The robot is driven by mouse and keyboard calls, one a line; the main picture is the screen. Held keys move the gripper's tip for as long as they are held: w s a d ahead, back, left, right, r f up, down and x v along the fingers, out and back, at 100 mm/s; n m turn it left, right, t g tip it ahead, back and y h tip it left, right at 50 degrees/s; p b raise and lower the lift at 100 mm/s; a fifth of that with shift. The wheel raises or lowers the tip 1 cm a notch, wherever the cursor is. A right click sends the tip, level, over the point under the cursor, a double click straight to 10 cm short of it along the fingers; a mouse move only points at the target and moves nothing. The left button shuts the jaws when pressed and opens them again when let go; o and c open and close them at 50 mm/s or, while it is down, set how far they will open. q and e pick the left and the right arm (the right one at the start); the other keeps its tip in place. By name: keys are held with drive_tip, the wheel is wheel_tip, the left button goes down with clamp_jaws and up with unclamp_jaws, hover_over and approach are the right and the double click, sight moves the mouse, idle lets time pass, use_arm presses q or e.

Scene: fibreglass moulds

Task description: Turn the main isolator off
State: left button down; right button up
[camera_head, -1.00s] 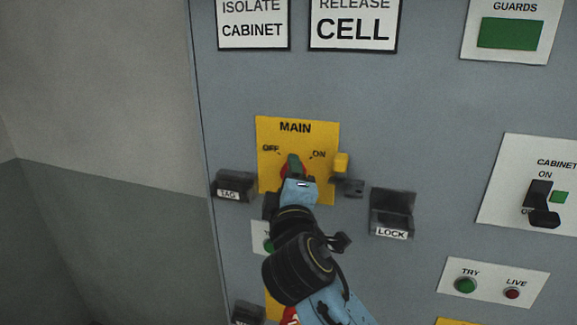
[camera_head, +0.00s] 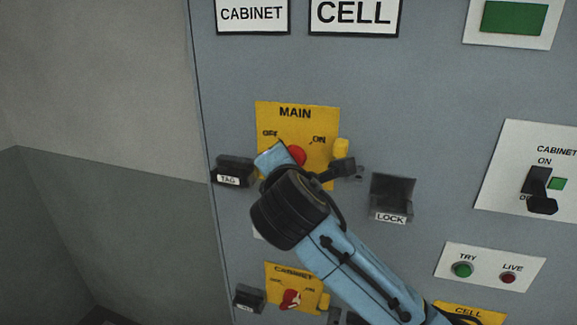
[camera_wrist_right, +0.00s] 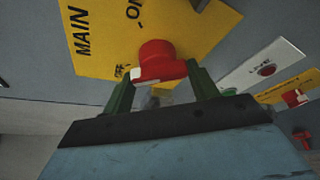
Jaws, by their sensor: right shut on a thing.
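The main isolator is a red rotary knob (camera_head: 297,155) on a yellow MAIN plate (camera_head: 325,120) marked OFF at left and ON at right. In the right wrist view the red knob (camera_wrist_right: 157,58) sits between the green fingers of my right gripper (camera_wrist_right: 158,80), which is shut on its handle. The handle's white mark lies beside the OFF lettering. In the head view my right gripper's blue body covers the plate's lower left, and its fingers are hidden. My left gripper is not in view.
A TAG holder (camera_head: 234,168) is left of the plate and a LOCK holder (camera_head: 392,195) is right. A yellow tab (camera_head: 341,147) is on the plate's right edge. Below is a yellow CABINET plate (camera_head: 283,274) with a red knob. TRY and LIVE lamps (camera_head: 490,268) are at lower right.

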drive_tip(key=shift+n+g, duration=0.3)
drive_tip(key=shift+n, duration=0.4)
drive_tip(key=shift+h, duration=0.4)
drive_tip(key=o, duration=1)
drive_tip(key=shift+s, duration=0.15)
drive_tip(key=b+v, duration=0.1)
drive_tip(key=v, duration=1.2)
drive_tip(key=shift+s, duration=0.1)
